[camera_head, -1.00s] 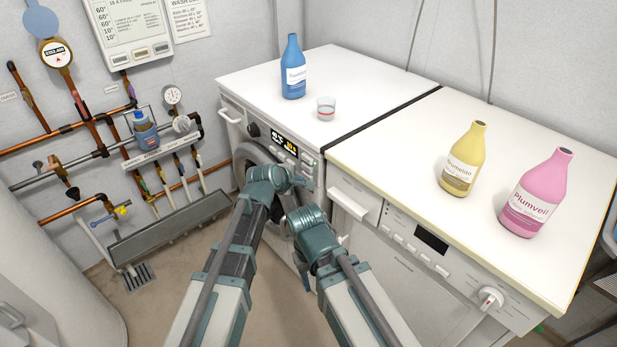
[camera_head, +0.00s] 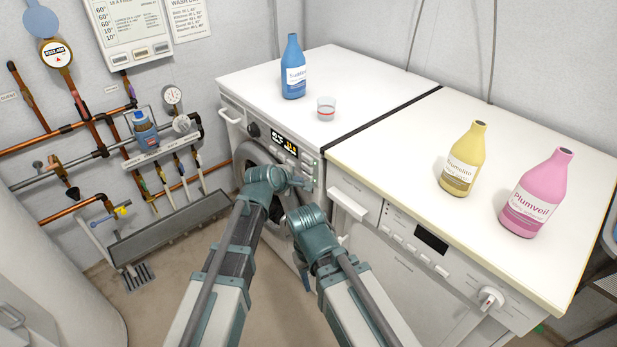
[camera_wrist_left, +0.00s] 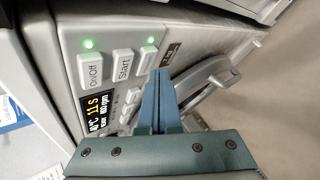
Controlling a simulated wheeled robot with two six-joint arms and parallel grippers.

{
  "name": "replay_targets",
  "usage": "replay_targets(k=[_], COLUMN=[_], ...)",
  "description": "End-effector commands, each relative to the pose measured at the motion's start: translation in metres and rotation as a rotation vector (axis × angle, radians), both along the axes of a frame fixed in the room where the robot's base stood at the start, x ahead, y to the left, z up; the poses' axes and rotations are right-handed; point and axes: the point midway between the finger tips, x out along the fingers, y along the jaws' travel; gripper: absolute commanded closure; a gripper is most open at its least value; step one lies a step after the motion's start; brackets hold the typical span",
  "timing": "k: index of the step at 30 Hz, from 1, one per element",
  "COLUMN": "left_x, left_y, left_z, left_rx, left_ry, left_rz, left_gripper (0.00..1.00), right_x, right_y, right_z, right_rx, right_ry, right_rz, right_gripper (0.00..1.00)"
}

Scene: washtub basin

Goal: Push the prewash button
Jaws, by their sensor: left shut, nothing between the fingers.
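The washing machine's control panel (camera_head: 290,148) is at the upper middle of the head view. In the left wrist view its On/Off button (camera_wrist_left: 91,70) and Start button (camera_wrist_left: 123,64) stand beside a third button (camera_wrist_left: 146,59). The third button's label is too small to read, so I cannot tell if it is prewash. Green lamps glow above On/Off and the third button. My left gripper (camera_wrist_left: 160,95) is shut and empty, its tips close beside the third button; contact is unclear. It also shows in the head view (camera_head: 301,182). My right arm's fingers are mostly hidden behind its wrist.
Smaller buttons (camera_wrist_left: 133,97) and a lit display (camera_wrist_left: 98,110) are below. A yellow bottle (camera_head: 463,158) and a pink bottle (camera_head: 537,193) stand on the right-hand machine.

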Motion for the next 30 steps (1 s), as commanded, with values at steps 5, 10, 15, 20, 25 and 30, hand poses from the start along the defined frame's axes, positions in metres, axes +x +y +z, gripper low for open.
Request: replay_targets(k=[5,10,15,20,25,30], left_x=[-0.005,-0.004,-0.008,-0.018,-0.027,-0.036], left_y=[0.006,0.006,0.010,0.023,0.036,0.048], left_z=[0.000,0.000,0.000,0.000,0.000,0.000], left_rx=[-0.001,-0.001,-0.001,0.000,-0.002,-0.001], left_ry=[0.001,0.000,0.001,0.002,0.001,0.001], left_rz=[0.001,0.001,0.001,0.002,0.002,0.002], left_gripper=[1.00,1.00,1.00,1.00,1.00,1.00], right_x=[0.000,0.000,0.000,0.000,0.000,0.000], right_y=[0.000,0.000,0.000,0.000,0.000,0.000], right_z=[0.000,0.000,0.000,0.000,0.000,0.000], right_rx=[0.000,0.000,0.000,0.000,0.000,0.000], right_ry=[0.000,0.000,0.000,0.000,0.000,0.000], right_rz=[0.000,0.000,0.000,0.000,0.000,0.000], right_gripper=[0.50,0.50,0.50,0.50,0.50,0.50])
